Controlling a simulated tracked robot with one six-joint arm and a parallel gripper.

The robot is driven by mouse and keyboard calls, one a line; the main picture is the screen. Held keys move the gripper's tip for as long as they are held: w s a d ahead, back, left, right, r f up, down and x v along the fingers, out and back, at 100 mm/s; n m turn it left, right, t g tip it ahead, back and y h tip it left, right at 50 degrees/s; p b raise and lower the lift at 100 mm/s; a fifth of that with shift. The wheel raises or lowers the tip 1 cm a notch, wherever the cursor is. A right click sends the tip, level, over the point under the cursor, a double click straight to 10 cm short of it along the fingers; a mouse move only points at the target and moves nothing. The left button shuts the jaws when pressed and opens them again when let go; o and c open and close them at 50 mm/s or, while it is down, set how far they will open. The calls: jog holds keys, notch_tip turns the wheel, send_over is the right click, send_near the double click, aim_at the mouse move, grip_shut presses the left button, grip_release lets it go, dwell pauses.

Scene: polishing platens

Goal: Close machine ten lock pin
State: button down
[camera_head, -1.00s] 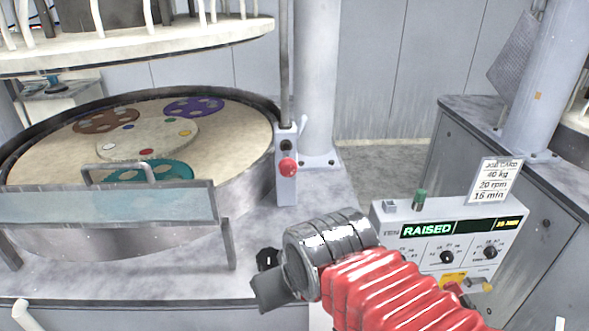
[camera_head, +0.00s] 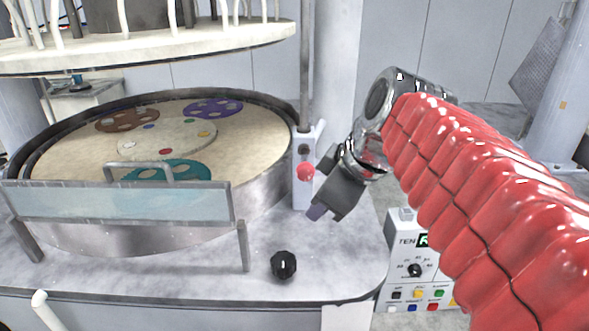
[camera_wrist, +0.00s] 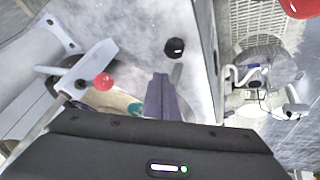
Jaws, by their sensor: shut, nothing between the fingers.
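The lock pin looks to be the red ball knob (camera_head: 305,172) on a pale grey bracket (camera_head: 302,197) at the foot of a vertical rod, right of the round platen. The red knob also shows in the wrist view (camera_wrist: 103,82), left of the fingers. My gripper (camera_head: 317,212) is shut and empty, just right of and a little below the knob in the head view. In the wrist view my gripper (camera_wrist: 163,90) points away from the camera, with a visible gap to the knob. I cannot tell whether the pin is in or out.
A control panel marked TEN (camera_head: 408,262) stands at right, partly behind my red arm. A black knob (camera_head: 283,265) sits on the deck, also in the wrist view (camera_wrist: 174,47). A clear guard (camera_head: 120,205) fronts the platen (camera_head: 75,160). The upper plate (camera_head: 150,45) hangs above.

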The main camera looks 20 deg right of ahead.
jog(key=w+d+r+n+t, duration=0.1)
jog(key=w+d+r+n, duration=0.1)
jog(key=d+r+n, duration=0.2)
notch_tip(320, 180, up, 2)
jog(key=shift+w+d+r+y, duration=0.25)
jog(key=shift+w+d+y, duration=0.1)
jog(key=shift+d, duration=0.1)
jog(key=shift+f, duration=0.1)
jog(key=w+f, duration=0.8)
jog(key=w, duration=0.1)
jog(key=shift+w, duration=0.2)
jog(key=shift+w, duration=0.1)
dwell(0.3)
